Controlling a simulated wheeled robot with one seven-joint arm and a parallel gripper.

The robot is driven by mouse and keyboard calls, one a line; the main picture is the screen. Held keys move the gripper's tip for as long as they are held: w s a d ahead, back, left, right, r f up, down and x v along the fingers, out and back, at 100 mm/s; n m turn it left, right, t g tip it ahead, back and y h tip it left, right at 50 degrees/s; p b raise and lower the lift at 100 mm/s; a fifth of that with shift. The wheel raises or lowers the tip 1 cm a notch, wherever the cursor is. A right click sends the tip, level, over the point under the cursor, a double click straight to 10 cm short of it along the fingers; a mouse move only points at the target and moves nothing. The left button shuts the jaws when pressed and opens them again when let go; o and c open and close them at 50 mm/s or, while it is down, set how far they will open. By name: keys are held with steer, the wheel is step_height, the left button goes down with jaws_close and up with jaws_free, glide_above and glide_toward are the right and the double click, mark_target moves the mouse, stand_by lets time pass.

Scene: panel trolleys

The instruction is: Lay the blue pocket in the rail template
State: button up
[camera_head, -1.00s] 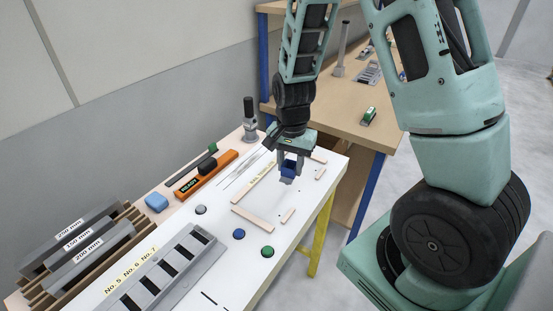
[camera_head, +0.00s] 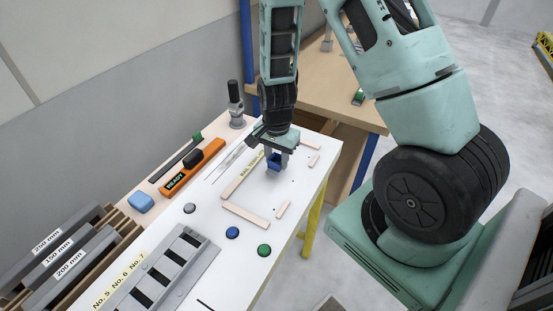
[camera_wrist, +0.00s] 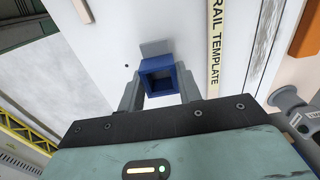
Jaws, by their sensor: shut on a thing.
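My gripper (camera_head: 273,166) is shut on the blue pocket (camera_head: 274,160), a small open box. In the wrist view the blue pocket (camera_wrist: 158,79) sits between the two grey fingers, its hollow facing the camera, with a grey plate at its far side. The rail template is the area on the white table top framed by pale wooden strips (camera_head: 246,216), with a label strip reading RAIL TEMPLATE (camera_wrist: 215,45). The pocket is over this area, left of the label in the wrist view. I cannot tell whether it touches the surface.
A grey slotted rack (camera_head: 171,262) marked No. 5 to No. 7 stands in front. A blue button (camera_head: 232,233), a green button (camera_head: 264,250) and a grey one (camera_head: 190,208) sit nearby. A wooden bench (camera_head: 325,105) stands behind.

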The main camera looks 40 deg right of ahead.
steer(key=shift+f, duration=0.4)
steer(key=shift+f, duration=0.1)
steer(key=o, duration=1.2)
steer(key=shift+f, duration=0.1)
step_height(320, 180, up, 12)
steer(key=s+a+r+n+y, duration=0.1)
steer(key=s+a+r+n, duration=0.1)
steer(key=a+n, duration=0.3)
steer(key=s+a+r+n, duration=0.2)
steer(key=a+r+n, duration=0.1)
steer(key=a, duration=0.5)
steer(key=s+a+r+n, duration=0.1)
steer(key=s+a+n, duration=0.2)
steer(key=s+n, duration=0.1)
steer(key=s+a+r+n, duration=0.2)
steer(key=s+a+n, duration=0.1)
steer(key=s+n, duration=0.2)
steer(key=s+a+r+n, duration=0.1)
steer(key=s+a+n, duration=0.3)
steer(key=s, duration=0.1)
steer(key=shift+s+r+n+b, duration=0.35)
steer(key=shift+n, duration=0.05)
